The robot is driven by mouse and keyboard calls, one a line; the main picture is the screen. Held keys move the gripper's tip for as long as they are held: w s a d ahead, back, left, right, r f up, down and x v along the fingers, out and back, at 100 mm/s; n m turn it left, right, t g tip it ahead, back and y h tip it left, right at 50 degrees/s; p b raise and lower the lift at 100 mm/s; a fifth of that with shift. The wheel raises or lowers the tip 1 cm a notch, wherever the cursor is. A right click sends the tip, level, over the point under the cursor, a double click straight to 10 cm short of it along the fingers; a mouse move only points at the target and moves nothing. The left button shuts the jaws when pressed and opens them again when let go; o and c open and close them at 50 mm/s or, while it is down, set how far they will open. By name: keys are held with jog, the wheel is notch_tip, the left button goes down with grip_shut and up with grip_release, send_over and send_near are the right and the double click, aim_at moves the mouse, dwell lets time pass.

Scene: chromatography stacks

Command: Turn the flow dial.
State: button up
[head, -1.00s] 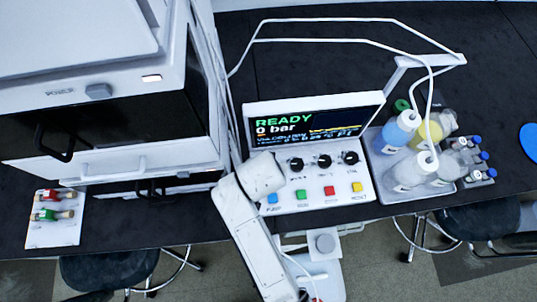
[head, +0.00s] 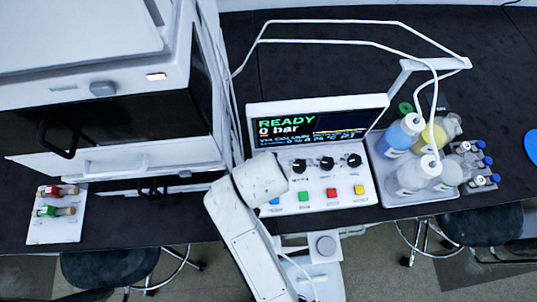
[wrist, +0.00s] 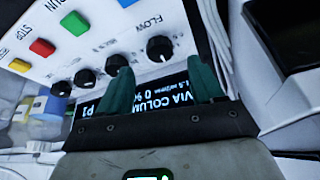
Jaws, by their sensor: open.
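The flow dial (wrist: 160,48) is a round black knob with a white mark, beside the word FLOW on the white control panel (wrist: 105,38). In the wrist view it appears just beyond and between my gripper's (wrist: 162,72) two green fingertips. The fingers are apart with nothing held between them; I cannot tell how much gap is left to the knob. In the head view my arm hides the flow dial and the gripper. Other black dials (head: 327,162) sit in a row on the same panel (head: 335,196).
A screen (head: 318,125) reading READY, 0 bar stands behind the dials. Blue, green, red (head: 331,193) and yellow buttons line the panel front. A tray of bottles (head: 418,200) stands to the right, a large white cabinet (head: 110,120) close on the left. White tubing arches above.

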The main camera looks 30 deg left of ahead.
jog(key=v, duration=0.5)
jog(key=shift+r, duration=0.15)
dwell(0.3)
